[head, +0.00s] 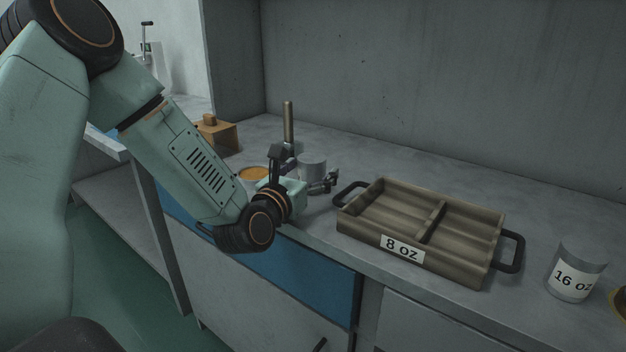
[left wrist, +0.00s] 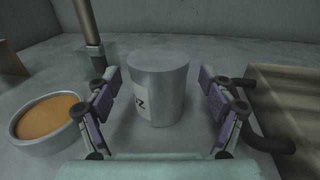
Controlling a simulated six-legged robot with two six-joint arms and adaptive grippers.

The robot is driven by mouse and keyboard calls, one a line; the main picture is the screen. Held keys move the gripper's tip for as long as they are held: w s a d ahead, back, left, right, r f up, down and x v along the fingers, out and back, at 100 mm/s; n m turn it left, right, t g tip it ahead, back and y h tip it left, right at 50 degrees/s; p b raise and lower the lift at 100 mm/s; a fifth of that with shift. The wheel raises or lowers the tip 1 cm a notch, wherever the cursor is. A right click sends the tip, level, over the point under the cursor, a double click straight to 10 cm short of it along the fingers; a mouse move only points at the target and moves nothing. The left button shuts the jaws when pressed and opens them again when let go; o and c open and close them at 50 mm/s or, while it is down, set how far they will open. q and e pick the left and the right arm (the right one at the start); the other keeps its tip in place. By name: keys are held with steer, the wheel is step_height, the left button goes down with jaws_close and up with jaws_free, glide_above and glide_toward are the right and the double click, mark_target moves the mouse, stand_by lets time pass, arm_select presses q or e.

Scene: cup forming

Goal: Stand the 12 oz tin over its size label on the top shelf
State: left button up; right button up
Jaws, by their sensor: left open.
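A grey metal tin (left wrist: 158,88) stands upright on the counter in the left wrist view. A second tin (head: 573,276), marked 16 oz, stands at the far right. The top shelf and its labels are not in view. My right gripper is not in view.
A wooden two-part tray (head: 470,222) marked 8 oz, with black handles, lies right of the gripper. The counter behind the tray is clear.

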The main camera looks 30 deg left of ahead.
mark_target(311, 158)
arm_select(q)
steer(key=shift+w+a, duration=0.15)
steer(key=shift+w, duration=0.15)
steer(key=c, duration=1.5)
steer(key=shift+o, duration=0.2)
step_height(311, 158, up, 10)
steer(key=p, duration=0.4)
